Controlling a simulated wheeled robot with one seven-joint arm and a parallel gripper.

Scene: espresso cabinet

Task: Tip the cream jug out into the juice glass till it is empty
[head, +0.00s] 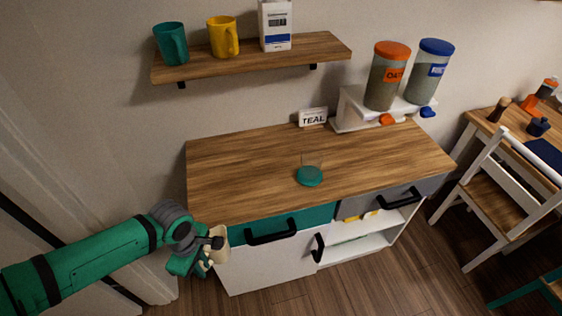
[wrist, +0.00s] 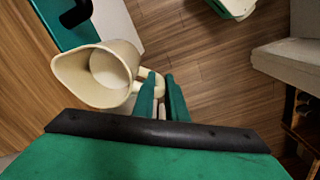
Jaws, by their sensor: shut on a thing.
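The cream jug (head: 221,244) is a cream-coloured jug with a handle and a spout. My gripper (head: 204,256) is shut on its handle and holds it in front of the cabinet, left of the teal drawer and below the top's level. In the wrist view my gripper (wrist: 160,88) grips the handle, and I look into the open mouth of the jug (wrist: 75,75). A pale round surface shows inside; I cannot tell whether it is cream or the bottom. The juice glass (head: 311,161) is clear and faint, over a teal disc (head: 309,177) on the cabinet top.
The wooden cabinet top (head: 250,170) is clear around the glass. A shelf (head: 290,57) with two mugs and a carton hangs above. A chair (head: 500,190) stands right.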

